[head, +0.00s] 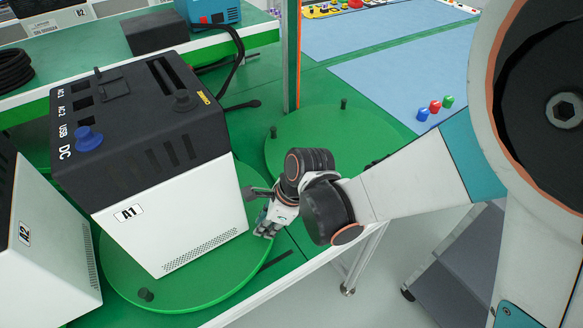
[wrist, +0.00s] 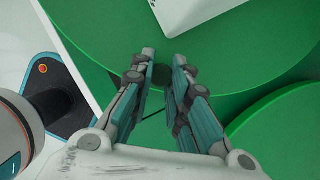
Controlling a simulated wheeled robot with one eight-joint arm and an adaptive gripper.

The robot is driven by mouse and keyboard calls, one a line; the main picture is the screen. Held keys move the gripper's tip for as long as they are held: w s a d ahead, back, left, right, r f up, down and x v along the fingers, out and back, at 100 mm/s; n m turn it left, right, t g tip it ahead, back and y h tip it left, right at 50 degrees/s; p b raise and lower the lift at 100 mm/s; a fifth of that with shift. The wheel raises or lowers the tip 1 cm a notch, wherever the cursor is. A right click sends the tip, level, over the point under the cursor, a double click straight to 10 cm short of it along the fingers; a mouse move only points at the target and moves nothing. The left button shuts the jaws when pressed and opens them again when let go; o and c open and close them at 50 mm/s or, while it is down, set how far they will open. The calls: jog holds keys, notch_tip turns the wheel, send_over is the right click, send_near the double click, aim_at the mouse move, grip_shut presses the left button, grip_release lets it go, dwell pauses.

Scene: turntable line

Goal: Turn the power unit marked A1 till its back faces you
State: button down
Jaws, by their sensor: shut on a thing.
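The power unit A1 (head: 170,225) has a black top with sockets and a white lower body. It stands upright on a round green turntable (head: 205,290), its A1 label toward me. Its far sides are hidden. A white corner of it (wrist: 190,14) shows in the wrist view. My gripper (head: 263,213) is at the right edge of this turntable, low beside the unit and apart from it. In the wrist view my fingers are closed around a dark peg (wrist: 162,77) at the turntable's rim. Another peg (head: 145,294) stands at the front rim.
A second unit marked A2 (head: 40,250) stands close at the left. An empty turntable (head: 320,140) with pegs lies behind my gripper. An orange-edged post (head: 291,60) rises behind. A raised green shelf with boxes and cables runs along the back left.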

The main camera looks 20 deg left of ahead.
jog(key=shift+a, duration=0.15)
jog(key=c, duration=1.5)
grip_release()
jog(key=shift+c, duration=0.2)
jog(key=shift+d+r, duration=0.25)
jog(key=shift+r, duration=0.35)
jog(key=w+d+r, duration=0.1)
jog(key=w+d, duration=0.1)
jog(key=d, duration=0.4)
jog(key=w+d+r, duration=0.2)
jog(key=d, duration=0.5)
jog(key=shift+r, duration=0.25)
jog(key=shift+a, duration=0.1)
